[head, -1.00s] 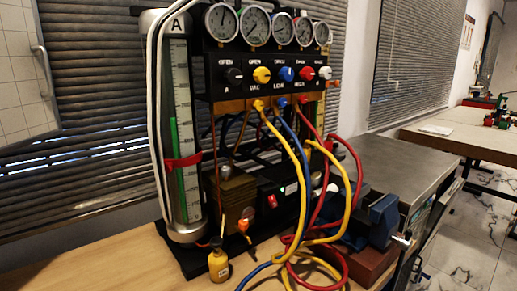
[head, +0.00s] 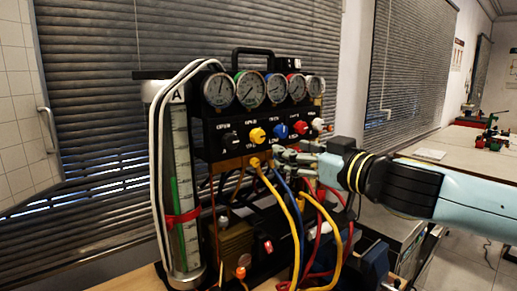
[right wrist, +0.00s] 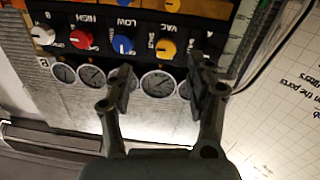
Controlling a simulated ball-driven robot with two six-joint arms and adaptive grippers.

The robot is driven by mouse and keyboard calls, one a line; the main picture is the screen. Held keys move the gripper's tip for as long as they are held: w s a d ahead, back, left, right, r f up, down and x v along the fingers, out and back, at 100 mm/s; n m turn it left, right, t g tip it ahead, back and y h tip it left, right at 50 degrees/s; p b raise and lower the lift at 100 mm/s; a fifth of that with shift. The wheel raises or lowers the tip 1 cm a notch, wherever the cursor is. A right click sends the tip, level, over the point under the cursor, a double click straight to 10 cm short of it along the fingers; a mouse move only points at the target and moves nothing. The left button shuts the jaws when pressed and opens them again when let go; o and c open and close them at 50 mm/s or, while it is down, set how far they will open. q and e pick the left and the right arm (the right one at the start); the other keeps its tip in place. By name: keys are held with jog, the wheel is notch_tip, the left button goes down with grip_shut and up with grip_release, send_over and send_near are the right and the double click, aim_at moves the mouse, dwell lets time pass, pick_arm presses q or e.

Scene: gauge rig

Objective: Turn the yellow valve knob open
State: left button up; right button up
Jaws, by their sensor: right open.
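The yellow valve knob (head: 257,135) sits on the black panel of the gauge rig, labelled VAC, between a black knob and the blue knob (head: 280,131). My right gripper (head: 282,155) is open and empty, just below and right of the yellow knob in the head view. In the right wrist view the yellow knob (right wrist: 167,48) shows just beyond the gap between the open fingers (right wrist: 160,75), apart from both. One fingertip covers the black knob's place there. My left gripper is not in view.
A red knob (head: 299,127) and a white knob (head: 318,124) continue the row. Round gauges (head: 250,88) line up above it. Yellow, blue and red hoses (head: 284,198) hang below the panel near my right gripper. A glass tube column (head: 182,190) stands at the left.

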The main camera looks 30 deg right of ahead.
aim_at(260, 137)
jog(key=shift+n+y, duration=0.3)
jog(key=shift+y, duration=0.1)
jog(key=w, duration=0.3)
jog(key=w+a, duration=0.1)
jog(key=w, duration=0.3)
jog(key=w+r, duration=0.1)
jog(key=w, duration=0.3)
jog(key=shift+w+a, duration=0.1)
jog(key=shift+a, duration=0.1)
grip_shut()
